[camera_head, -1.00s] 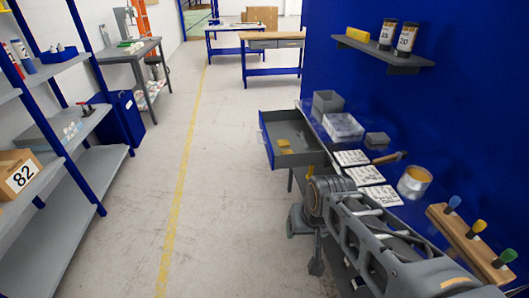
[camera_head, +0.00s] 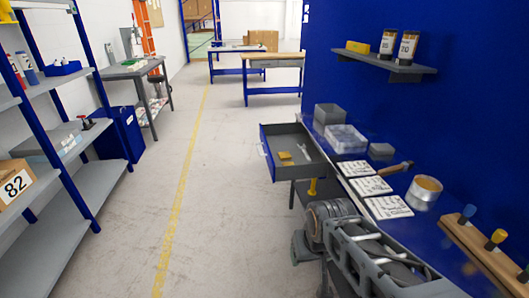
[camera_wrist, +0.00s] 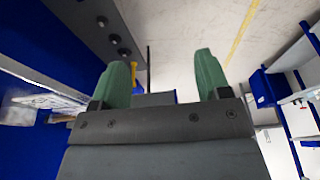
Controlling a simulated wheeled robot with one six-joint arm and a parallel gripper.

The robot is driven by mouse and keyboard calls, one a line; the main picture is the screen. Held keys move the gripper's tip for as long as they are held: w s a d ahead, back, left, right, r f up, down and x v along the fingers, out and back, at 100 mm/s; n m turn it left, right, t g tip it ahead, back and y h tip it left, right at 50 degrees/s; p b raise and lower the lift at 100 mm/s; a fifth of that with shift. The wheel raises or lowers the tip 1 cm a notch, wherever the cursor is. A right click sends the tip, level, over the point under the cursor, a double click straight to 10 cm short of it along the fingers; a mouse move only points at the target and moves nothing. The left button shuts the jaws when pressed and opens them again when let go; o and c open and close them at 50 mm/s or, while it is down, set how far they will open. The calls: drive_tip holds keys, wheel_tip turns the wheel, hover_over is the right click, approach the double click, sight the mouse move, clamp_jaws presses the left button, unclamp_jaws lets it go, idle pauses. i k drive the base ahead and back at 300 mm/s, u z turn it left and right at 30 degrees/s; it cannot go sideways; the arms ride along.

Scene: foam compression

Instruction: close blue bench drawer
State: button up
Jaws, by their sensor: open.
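The blue bench drawer (camera_head: 264,148) is pulled open from the bench at the right. Its grey inside shows, with small yellow items (camera_head: 284,158) in it. In the head view my arm is at the bottom, nearer than the drawer and apart from it; my fingertips are not clearly visible there. In the wrist view my gripper (camera_wrist: 162,75) is open, with two green fingers spread and nothing between them. I cannot clearly make out the drawer in the wrist view.
The bench top (camera_head: 340,165) holds a grey box (camera_head: 327,115), a clear bin (camera_head: 346,138), white cards (camera_head: 370,186) and a tin (camera_head: 424,192). A yellow object (camera_head: 311,187) stands below the drawer. Shelving (camera_head: 50,190) is at left. The floor (camera_head: 225,160) between is clear.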

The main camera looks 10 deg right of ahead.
sight(276, 138)
drive_tip(key=u, duration=0.05)
drive_tip(key=k, duration=0.5)
drive_tip(key=u, duration=0.55)
drive_tip(key=i, duration=0.65)
drive_tip(key=u, duration=0.45)
drive_tip(key=i, duration=1.3)
drive_tip(key=z, duration=0.3)
